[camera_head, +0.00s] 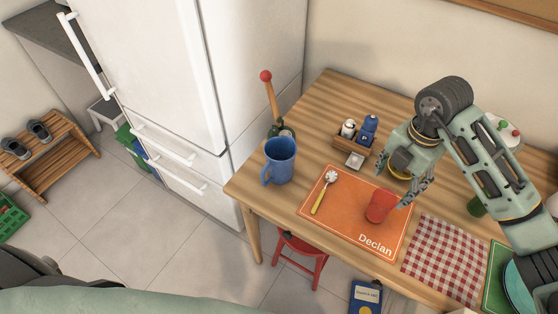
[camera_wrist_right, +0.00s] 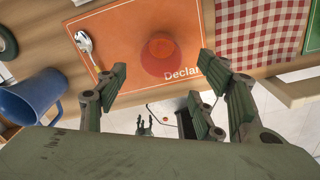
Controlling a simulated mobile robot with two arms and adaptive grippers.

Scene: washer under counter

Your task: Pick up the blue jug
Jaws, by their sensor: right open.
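The blue jug (camera_head: 280,160) stands upright near the left front corner of the wooden table, with its handle to the left. In the right wrist view the jug (camera_wrist_right: 34,96) is at the left edge, partly cut off. My right gripper (camera_head: 396,187) is open and empty over the orange placemat, close to a red cup, well to the right of the jug. In the right wrist view its fingers (camera_wrist_right: 172,92) are spread, with the jug outside them to the left.
A condiment caddy (camera_head: 352,143) stands between jug and gripper. The fridge (camera_head: 160,80) is left.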

